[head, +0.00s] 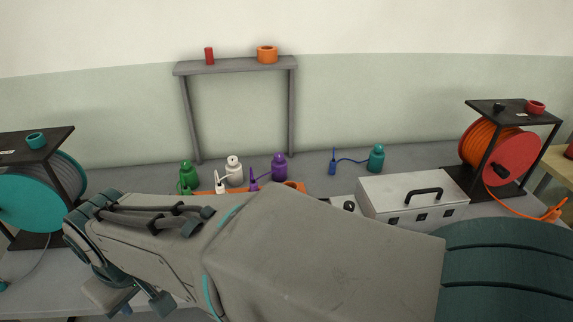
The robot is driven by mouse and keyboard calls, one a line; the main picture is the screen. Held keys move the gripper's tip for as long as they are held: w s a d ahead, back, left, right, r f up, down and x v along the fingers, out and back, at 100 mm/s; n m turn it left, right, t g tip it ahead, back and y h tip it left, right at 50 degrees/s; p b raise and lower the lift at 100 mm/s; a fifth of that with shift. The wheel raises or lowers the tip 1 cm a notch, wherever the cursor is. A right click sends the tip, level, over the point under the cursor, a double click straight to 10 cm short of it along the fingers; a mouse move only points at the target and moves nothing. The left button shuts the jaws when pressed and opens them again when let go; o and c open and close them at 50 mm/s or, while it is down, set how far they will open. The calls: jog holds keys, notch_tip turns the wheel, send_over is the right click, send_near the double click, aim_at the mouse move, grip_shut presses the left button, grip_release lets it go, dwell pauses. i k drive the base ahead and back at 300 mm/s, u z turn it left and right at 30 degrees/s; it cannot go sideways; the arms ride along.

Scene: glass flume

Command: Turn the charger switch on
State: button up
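No charger switch can be made out for certain in the head view. A small pale item with a black knob (349,206) shows just above my arm, left of the silver case; its lower part is hidden, and I cannot tell whether it is the charger. My gripper (130,298) is at the lower left, over the grey bench, pointing down and away from that item. Its finger parts are partly cut off by view and arm. A small blue patch shows between them, and I cannot tell whether it is held.
My arm covers the bench's middle. Behind it stand green (189,172), white (234,170), purple (279,167) and teal (376,158) bottles. A silver case (410,192) stands right, between a teal reel (30,200) and an orange reel (490,148). A grey shelf frame (235,66) rises behind.

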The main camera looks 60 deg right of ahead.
aim_at(349, 205)
jog(key=k, duration=0.5)
jog(key=z, duration=3.05)
jog(key=k, duration=0.45)
jog(key=u, duration=0.8)
jog(key=i, duration=0.7)
jog(key=z, duration=0.1)
